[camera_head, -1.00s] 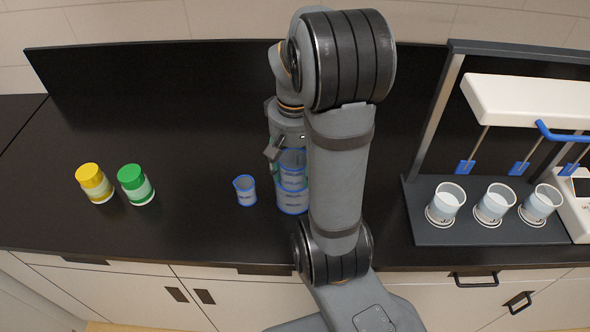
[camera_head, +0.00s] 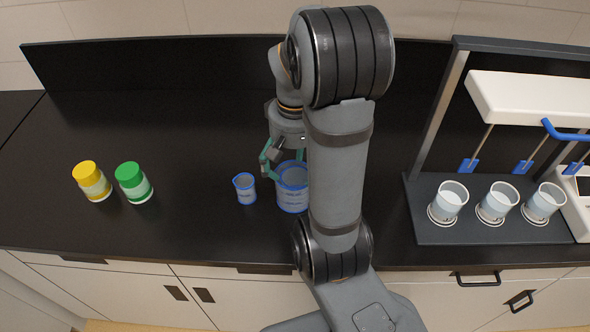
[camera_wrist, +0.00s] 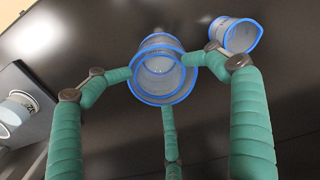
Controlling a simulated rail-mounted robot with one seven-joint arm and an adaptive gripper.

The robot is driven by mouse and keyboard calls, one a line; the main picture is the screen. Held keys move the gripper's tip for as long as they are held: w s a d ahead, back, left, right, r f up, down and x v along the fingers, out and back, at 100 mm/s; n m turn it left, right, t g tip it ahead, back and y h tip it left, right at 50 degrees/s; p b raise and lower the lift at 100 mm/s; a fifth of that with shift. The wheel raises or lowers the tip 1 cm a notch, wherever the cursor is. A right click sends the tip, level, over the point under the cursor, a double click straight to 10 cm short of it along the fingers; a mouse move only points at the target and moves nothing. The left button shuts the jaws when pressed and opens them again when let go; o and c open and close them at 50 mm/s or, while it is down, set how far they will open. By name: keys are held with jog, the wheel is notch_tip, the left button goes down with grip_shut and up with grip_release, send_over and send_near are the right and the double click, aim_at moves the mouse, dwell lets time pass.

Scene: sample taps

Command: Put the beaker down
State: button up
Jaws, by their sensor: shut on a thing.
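A clear beaker (camera_head: 292,197) with blue edging and markings is upright at the counter, partly behind my arm link in the head view. In the wrist view the beaker (camera_wrist: 185,83) shows blue rings one within another; I cannot tell whether a second vessel is nested there. My gripper (camera_head: 282,168) has green fingers around the beaker near its rim. In the wrist view the three fingers of my gripper (camera_wrist: 169,78) surround it, with their tips close to its sides. A smaller blue-edged beaker (camera_head: 245,190) stands just to the left, and in the wrist view this small beaker (camera_wrist: 240,36) is at top right.
A yellow-capped jar (camera_head: 92,181) and a green-capped jar (camera_head: 134,183) stand at the left of the black counter (camera_head: 190,130). At the right, several filled cups (camera_head: 447,203) sit on a dark stand (camera_head: 430,232) below white taps. The counter between the jars and the small beaker is clear.

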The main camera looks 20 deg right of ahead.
jog(key=shift+s, duration=0.1)
notch_tip(320, 180, up, 13)
jog(key=p, duration=0.3)
jog(key=shift+r+p, duration=0.15)
jog(key=shift+p, duration=0.2)
notch_tip(320, 180, down, 14)
jog(key=b, duration=0.3)
jog(key=shift+r+b, duration=0.25)
jog(key=shift+b, duration=0.15)
jog(key=shift+r+p, duration=0.6)
